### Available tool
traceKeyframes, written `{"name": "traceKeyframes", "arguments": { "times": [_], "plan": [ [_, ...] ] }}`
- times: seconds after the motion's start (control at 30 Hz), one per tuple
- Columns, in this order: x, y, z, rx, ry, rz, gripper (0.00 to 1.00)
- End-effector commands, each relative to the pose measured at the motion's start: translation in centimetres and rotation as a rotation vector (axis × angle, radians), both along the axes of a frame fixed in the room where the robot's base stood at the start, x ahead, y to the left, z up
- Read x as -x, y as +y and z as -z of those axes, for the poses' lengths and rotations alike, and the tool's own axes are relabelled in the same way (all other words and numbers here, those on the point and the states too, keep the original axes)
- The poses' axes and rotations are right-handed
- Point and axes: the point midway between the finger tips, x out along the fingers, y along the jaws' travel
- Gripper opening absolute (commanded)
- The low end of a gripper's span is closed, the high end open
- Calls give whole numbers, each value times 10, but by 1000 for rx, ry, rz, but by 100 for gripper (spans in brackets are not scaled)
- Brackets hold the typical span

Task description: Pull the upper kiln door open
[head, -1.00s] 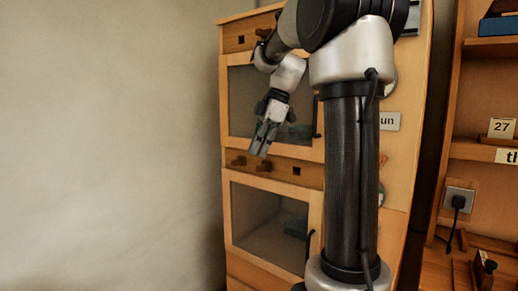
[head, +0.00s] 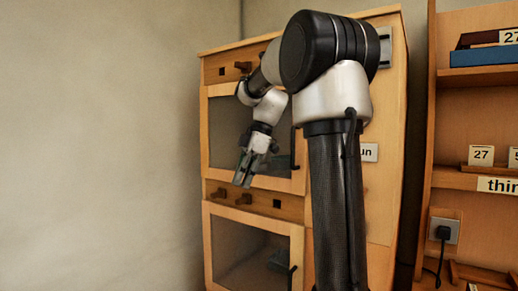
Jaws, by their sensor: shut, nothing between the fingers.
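The upper kiln door (head: 221,133) is a light wooden frame around a dark pane, high on the wooden cabinet. It looks closed. Its dark upright handle (head: 294,148) is on the right side of the frame. My gripper (head: 242,182) hangs in front of the lower part of this door, pointing down. It is left of the handle and lower, apart from it in the picture. The fingers are shut and hold nothing. My arm hides the cabinet's upper right part and some of the door's top.
Below are a strip with dark knobs (head: 243,199) and a lower door (head: 212,240) with its own handle (head: 292,277). A wooden shelf unit (head: 480,76) with number cards stands at the right. Plain wall (head: 100,150) fills the left.

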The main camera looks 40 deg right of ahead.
Motion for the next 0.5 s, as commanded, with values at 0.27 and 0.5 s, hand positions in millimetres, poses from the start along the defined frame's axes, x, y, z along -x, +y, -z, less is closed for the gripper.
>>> {"name": "traceKeyframes", "arguments": {
  "times": [0.27, 0.5],
  "plan": [
    [-5, -11, -30, 1, -2, 0, 0],
    [-10, -24, -65, 1, -3, 1, 0]
  ]
}}
